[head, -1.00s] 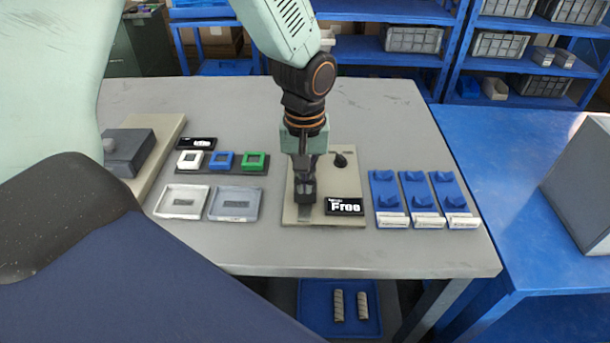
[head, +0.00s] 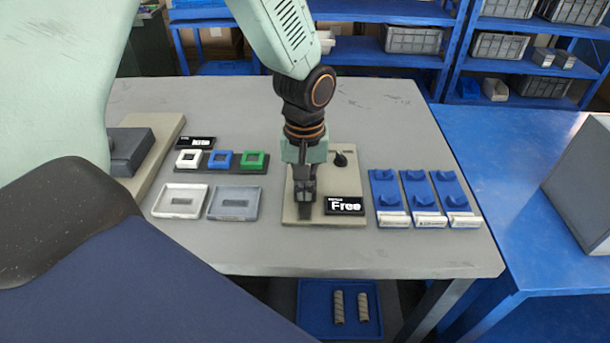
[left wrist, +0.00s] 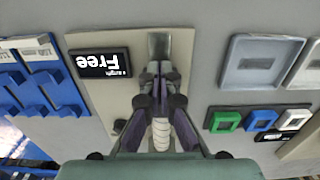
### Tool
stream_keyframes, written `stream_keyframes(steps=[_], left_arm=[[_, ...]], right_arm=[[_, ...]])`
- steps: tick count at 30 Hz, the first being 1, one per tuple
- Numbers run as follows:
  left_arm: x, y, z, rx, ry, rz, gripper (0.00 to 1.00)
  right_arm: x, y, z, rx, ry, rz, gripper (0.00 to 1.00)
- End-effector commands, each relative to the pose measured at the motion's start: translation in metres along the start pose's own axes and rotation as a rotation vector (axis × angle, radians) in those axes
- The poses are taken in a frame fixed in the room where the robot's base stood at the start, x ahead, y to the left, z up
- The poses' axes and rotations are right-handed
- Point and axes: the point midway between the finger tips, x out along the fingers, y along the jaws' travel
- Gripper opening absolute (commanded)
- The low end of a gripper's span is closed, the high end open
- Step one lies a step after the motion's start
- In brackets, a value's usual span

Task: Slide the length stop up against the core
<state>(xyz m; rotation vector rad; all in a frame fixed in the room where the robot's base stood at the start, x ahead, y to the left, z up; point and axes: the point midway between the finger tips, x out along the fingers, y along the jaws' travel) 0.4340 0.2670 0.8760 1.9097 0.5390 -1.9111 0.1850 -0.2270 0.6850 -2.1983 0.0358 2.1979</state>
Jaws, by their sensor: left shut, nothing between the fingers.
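My left gripper (head: 304,190) is shut with nothing between its fingers. It points down over the beige plate (head: 330,215) of the wrapper station. In the left wrist view its fingertips (left wrist: 156,77) are at the lower end of a grey metal piece (left wrist: 159,46), which looks like the length stop or its track; I cannot tell which. Whether the tips touch it is unclear. A pale ribbed roll, likely the core (left wrist: 161,133), shows between and behind the fingers, partly hidden by them. In the head view the gripper hides it. My right gripper is not in view.
A black display reading "Free" (head: 345,206) and a dark knob (head: 340,160) sit on the plate. Blue holders (head: 388,190) stand to the right. Two shallow trays (head: 235,216) and a rack of coloured frames (head: 232,168) are to the left. The table front is clear.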

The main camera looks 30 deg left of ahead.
Motion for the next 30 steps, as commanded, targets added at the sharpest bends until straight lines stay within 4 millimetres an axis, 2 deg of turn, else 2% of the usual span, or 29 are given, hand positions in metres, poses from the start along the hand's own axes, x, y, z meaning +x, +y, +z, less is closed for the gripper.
stream_keyframes(steps=[16,30], left_arm=[[-0.001,0.0,-0.001,0.0,0.001,0.0,0.0],[-0.001,0.001,-0.015,0.0,0.001,0.001,0.0]], right_arm=[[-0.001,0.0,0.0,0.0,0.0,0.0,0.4],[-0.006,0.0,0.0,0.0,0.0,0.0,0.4]])
